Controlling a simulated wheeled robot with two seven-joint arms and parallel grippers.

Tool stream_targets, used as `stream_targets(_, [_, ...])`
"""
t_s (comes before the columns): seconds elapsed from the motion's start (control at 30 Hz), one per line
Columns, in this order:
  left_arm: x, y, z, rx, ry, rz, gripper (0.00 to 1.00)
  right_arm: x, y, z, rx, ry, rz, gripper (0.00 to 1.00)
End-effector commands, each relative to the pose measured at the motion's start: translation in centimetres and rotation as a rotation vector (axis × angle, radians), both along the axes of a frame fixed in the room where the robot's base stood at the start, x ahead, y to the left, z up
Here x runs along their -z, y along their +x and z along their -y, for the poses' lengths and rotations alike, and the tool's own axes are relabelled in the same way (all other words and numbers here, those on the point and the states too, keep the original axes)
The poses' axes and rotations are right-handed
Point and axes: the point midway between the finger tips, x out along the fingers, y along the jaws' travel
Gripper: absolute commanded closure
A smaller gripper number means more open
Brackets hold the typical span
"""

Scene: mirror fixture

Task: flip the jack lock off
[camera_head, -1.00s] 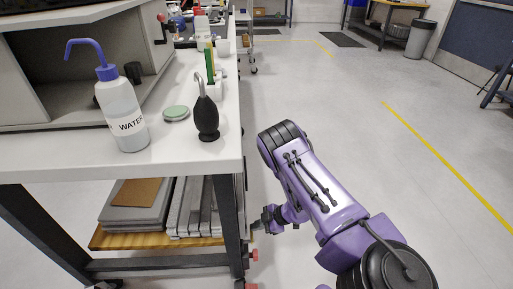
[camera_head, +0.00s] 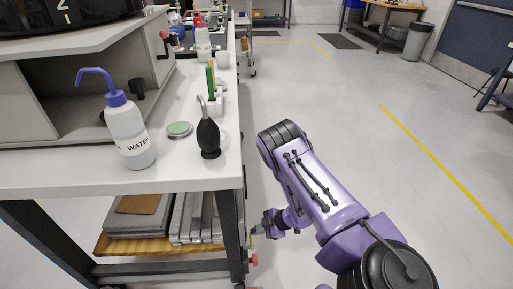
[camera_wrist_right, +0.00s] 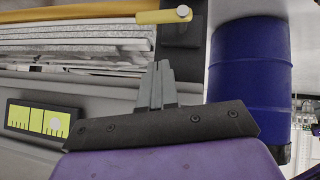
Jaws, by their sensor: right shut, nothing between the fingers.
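My right gripper (camera_head: 256,229) is beside the front right leg of the workbench, low down and partly hard to make out. In the right wrist view its fingers (camera_wrist_right: 158,85) are together, with nothing between them. A yellow bar with a pale round end (camera_wrist_right: 165,15) lies beyond the fingertips, apart from them, against a dark post. It looks like the jack lock, but I cannot be sure. Small red parts (camera_head: 252,260) show by the bench leg in the head view. My left gripper is out of view.
The white workbench (camera_head: 75,185) bears a water bottle (camera_head: 129,135), a black blower (camera_head: 208,137) and a green-topped disc (camera_head: 179,129). Grey boards (camera_head: 137,222) lie on its lower shelf. A blue drum (camera_wrist_right: 250,70) stands right in the wrist view. Open floor lies right of the bench.

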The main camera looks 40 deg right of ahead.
Motion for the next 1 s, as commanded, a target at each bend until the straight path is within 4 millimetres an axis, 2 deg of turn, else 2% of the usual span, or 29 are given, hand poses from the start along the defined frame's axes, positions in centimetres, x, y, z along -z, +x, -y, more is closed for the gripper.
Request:
stream_targets(0.03, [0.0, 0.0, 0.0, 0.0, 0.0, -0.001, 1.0, -0.8, -0.8, 1.0, 0.009, -0.003, -0.003, 1.0])
stream_targets(0.2, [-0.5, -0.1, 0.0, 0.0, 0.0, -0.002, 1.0, -3.6, -2.7, 3.0, 0.007, -0.004, -0.001, 1.0])
stream_targets(0.4, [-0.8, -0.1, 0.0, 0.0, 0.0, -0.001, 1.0, -5.5, -4.1, 4.5, 0.004, -0.003, -0.001, 1.0])
stream_targets(1.0, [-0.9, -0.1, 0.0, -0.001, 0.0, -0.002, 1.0, -5.9, -4.4, 4.8, 0.004, -0.003, -0.001, 1.0])
